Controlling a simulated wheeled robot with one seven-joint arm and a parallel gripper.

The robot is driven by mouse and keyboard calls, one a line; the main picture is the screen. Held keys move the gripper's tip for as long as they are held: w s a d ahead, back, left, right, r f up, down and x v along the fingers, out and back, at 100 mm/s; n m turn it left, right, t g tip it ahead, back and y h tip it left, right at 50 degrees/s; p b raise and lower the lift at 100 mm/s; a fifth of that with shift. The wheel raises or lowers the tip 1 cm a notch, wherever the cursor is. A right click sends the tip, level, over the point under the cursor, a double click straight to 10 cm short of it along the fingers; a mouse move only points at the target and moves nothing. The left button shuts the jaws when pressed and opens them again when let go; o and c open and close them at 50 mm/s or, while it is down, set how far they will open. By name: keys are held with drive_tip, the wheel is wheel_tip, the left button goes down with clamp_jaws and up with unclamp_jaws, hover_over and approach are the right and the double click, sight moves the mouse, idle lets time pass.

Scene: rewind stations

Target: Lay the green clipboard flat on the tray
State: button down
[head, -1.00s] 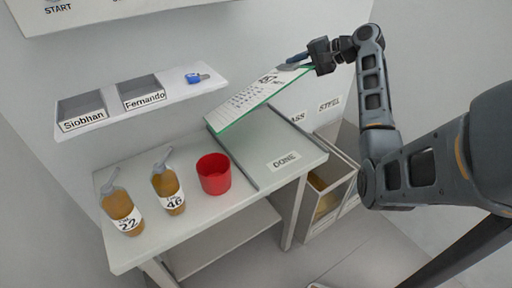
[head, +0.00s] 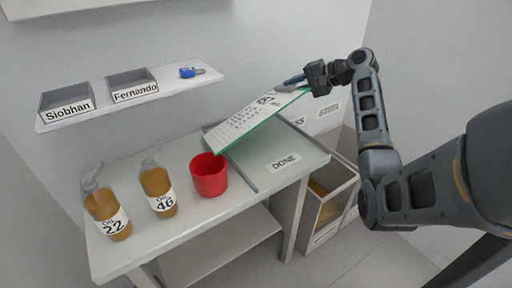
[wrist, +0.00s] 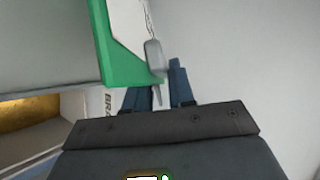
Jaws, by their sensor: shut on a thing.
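The green clipboard (head: 262,117) with a printed white sheet is tilted over the grey tray marked DONE (head: 300,168). Its lower left end is close to the tray's back left part; I cannot tell whether they touch. My gripper (head: 294,82) is shut on the clipboard's raised upper right end, by its clip. In the wrist view the clipboard's green corner (wrist: 125,65) and grey clip lie at the blue fingers (wrist: 160,88). The tray's back part is hidden behind the clipboard.
A red cup (head: 209,176) stands just left of the tray. Two oil bottles, 22 (head: 106,214) and 46 (head: 158,191), stand farther left on the table. A wall shelf (head: 130,96) holds two name bins and a blue object (head: 191,72). Bins (head: 330,205) stand right of the table.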

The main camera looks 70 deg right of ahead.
drive_tip(key=c, duration=1.1)
unclamp_jaws()
drive_tip(key=shift+s+r+p, duration=0.2)
drive_tip(key=shift+r+p, duration=0.05)
drive_tip(key=shift+p, duration=0.05)
drive_tip(key=p+v, duration=0.5)
drive_tip(key=v, duration=0.2)
drive_tip(key=shift+s, duration=0.25)
wheel_tip(320, 180, up, 7)
drive_tip(key=s+p, duration=0.2)
drive_tip(key=p, duration=0.4)
drive_tip(key=shift+s+r, duration=0.15)
drive_tip(key=shift+s, duration=0.15)
